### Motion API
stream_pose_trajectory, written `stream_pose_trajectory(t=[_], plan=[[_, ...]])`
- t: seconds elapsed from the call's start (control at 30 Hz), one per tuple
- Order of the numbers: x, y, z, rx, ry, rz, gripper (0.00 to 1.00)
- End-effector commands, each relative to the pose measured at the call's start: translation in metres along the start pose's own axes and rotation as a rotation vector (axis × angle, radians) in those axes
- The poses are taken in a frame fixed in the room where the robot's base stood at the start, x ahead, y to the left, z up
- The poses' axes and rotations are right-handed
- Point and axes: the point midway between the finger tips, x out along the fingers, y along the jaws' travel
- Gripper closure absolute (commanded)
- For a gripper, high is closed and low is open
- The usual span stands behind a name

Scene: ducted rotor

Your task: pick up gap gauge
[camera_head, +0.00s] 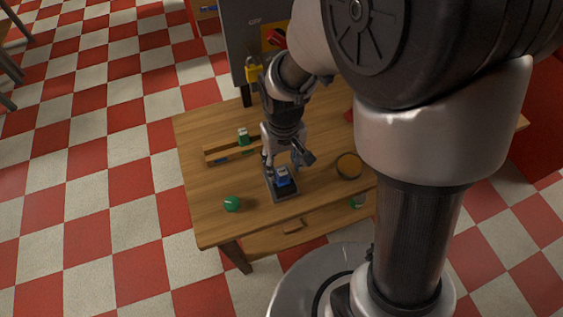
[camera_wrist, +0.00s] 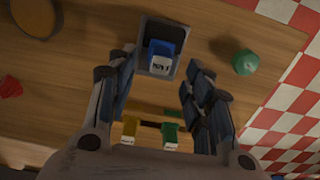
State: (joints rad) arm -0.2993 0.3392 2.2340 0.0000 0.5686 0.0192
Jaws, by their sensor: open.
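No label clearly names the gap gauge. A blue block with a white marked label (camera_head: 283,177) sits in a small dark tray (camera_head: 283,195) near the table's front. In the wrist view the blue block (camera_wrist: 162,50) lies inside the tray (camera_wrist: 178,32), ahead of my fingers. My gripper (camera_head: 283,162) is open, pointing down just above the tray; its two fingers also show in the wrist view (camera_wrist: 161,68), spread apart with nothing between them. A green block with a white label (camera_head: 243,137) stands at a low wooden rack (camera_head: 215,156); it also shows in the wrist view (camera_wrist: 170,135), beside a yellow one (camera_wrist: 130,130).
A green round object (camera_head: 232,203) lies left of the tray. A round dish (camera_head: 349,166) stands to the right. A grey panel (camera_head: 243,35) with a yellow padlock (camera_head: 253,70) rises behind. A red object (camera_wrist: 10,86) shows in the wrist view. The table's left front is mostly clear.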

Motion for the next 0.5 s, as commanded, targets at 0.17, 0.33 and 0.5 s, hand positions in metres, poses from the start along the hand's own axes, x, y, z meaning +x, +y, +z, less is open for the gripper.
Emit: stream_pose_trajectory(t=[0.17, 0.33, 0.5], plan=[[0.011, 0.0, 0.0, 0.0, -0.001, 0.0, 0.53], [0.038, -0.002, -0.001, 0.0, -0.003, 0.0, 0.53], [0.054, -0.001, -0.002, 0.0, -0.001, 0.0, 0.53]])
